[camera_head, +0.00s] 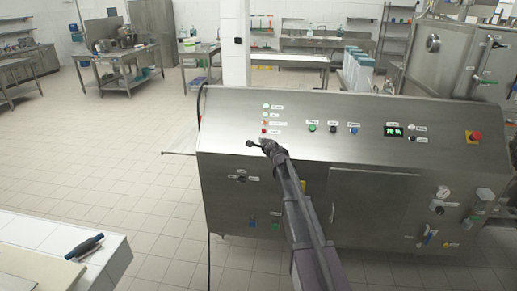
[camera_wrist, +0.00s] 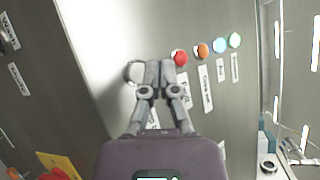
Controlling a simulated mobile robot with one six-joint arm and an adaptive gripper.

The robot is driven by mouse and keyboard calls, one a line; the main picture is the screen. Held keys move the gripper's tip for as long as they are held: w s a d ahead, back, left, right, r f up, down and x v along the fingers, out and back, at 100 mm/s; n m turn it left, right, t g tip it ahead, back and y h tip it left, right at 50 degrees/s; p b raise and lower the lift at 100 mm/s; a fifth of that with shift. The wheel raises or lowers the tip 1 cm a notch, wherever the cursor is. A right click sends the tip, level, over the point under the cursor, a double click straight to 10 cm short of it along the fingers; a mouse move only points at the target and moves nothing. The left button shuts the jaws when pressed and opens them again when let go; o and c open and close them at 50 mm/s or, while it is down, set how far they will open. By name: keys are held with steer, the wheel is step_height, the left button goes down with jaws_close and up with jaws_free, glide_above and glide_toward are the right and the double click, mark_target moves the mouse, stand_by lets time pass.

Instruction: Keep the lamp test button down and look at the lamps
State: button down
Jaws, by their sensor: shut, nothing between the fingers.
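A column of lamps stands at the upper left of the steel panel. It runs green (camera_head: 266,105), pale blue (camera_head: 265,114), orange (camera_head: 264,123) and red (camera_head: 263,131) from top to bottom. In the wrist view they run red (camera_wrist: 180,57), orange (camera_wrist: 202,50), blue (camera_wrist: 220,45) and green (camera_wrist: 234,40). All show colour; I cannot tell for sure which are lit. A silver-ringed round button (camera_wrist: 133,72) sits beyond the red lamp, in line with them. My gripper (camera_head: 251,143) is shut and empty. Its fingertips (camera_wrist: 160,68) partly cover the button's edge; contact is unclear.
The panel (camera_head: 360,112) also carries green (camera_head: 311,127), black and blue (camera_head: 353,130) buttons, a green-digit display (camera_head: 394,130) and a red emergency stop (camera_head: 475,136). A selector knob (camera_head: 241,179) sits below my gripper. Open tiled floor lies to the left.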

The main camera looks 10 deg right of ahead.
steer(key=shift+w+d+f, duration=0.15)
steer(key=shift+w+f, duration=0.25)
steer(key=shift+f, duration=0.05)
steer(key=shift+w+d+f+b, duration=0.2)
steer(key=shift+w+f+b, duration=0.2)
steer(key=shift+f+b, duration=0.4)
stand_by(2.4)
steer(key=shift+s+r, duration=0.1)
steer(key=shift+r, duration=0.2)
steer(key=shift+s+a+r+p, duration=0.2)
steer(key=shift+s+r+p, duration=0.25)
steer(key=shift+r+p, duration=0.1)
stand_by(0.5)
steer(key=shift+s+a+r+p, duration=0.3)
steer(key=shift+s+r+p, duration=0.5)
steer(key=shift+r+p, duration=0.15)
steer(key=shift+s+a+r+p, duration=0.25)
steer(key=shift+s+r+p, duration=0.55)
steer(key=shift+r+p, duration=0.1)
steer(key=shift+f, duration=0.1)
